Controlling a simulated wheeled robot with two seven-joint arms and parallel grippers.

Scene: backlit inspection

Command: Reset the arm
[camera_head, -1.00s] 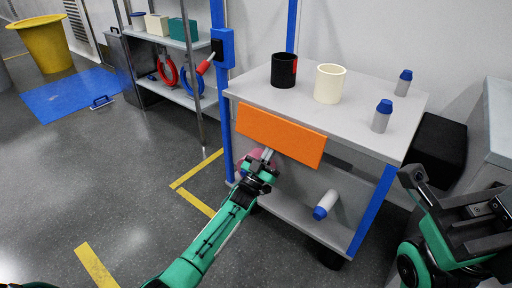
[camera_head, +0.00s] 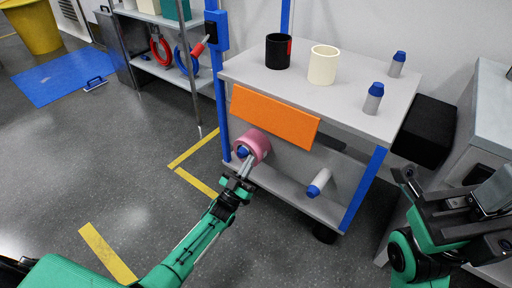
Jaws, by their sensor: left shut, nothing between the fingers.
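My left arm is green with a black wrist and reaches up from the bottom. Its slim metal left gripper (camera_head: 247,168) is shut and holds nothing. Its tips are just below a pink ring-shaped roll (camera_head: 260,143) with a blue centre, at the left end of the cart's lower shelf. I cannot tell whether they touch it. My right gripper (camera_head: 447,200) is at the right edge, dark and bulky, away from the cart's objects. Its fingers overlap in this view, so its opening is unclear.
The grey cart (camera_head: 340,111) has an orange panel (camera_head: 273,117) on its front. On top stand a black mug (camera_head: 277,52), a cream cup (camera_head: 322,66) and two blue-capped bottles (camera_head: 373,99). Another bottle (camera_head: 319,182) lies below. The left floor is mostly clear, with a blue mat (camera_head: 58,86).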

